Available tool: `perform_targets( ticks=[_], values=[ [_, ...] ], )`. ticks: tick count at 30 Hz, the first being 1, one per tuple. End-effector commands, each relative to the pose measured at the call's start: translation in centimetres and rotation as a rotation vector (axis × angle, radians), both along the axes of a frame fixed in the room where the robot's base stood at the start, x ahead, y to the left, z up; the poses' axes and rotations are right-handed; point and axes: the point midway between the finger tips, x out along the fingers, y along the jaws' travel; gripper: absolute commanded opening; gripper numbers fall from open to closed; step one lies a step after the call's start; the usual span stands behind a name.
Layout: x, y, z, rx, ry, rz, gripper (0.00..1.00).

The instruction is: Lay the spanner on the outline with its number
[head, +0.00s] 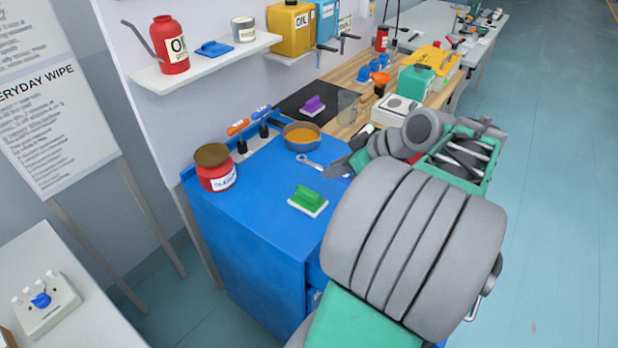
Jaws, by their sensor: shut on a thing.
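The spanner (308,162) is small and silvery grey. Its ring end points left, over the blue cabinet top (255,200), just in front of the round pan with orange contents. My gripper (334,170) is shut on the spanner's right part, low over the cabinet top. I cannot tell whether the spanner touches the surface. My arm hides the right part of the cabinet top. I cannot make out any numbered outline or any number on the spanner.
A red tin (216,168) stands at the cabinet's left edge. A green brush (308,200) lies in front of the spanner, and the pan (301,137) stands behind it. A purple brush (313,105) lies on a dark mat (292,102). The cabinet's front left is clear.

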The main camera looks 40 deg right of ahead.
Motion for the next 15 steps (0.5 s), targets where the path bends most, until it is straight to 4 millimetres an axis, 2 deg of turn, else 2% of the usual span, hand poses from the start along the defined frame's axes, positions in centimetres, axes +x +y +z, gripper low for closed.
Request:
perform_targets(
  ticks=[1, 6, 10, 15],
  values=[
    [1.6, 0.0, -0.5, 0.004, 0.0, 0.007, 0.0],
    [6.4, -0.7, -2.7, 0.005, 0.002, 0.006, 0.0],
    [8.8, -1.1, -5.7, 0.007, 0.003, 0.002, 0.0],
    [10.5, -1.5, -7.7, 0.002, 0.001, -0.001, 0.0]
  ],
)
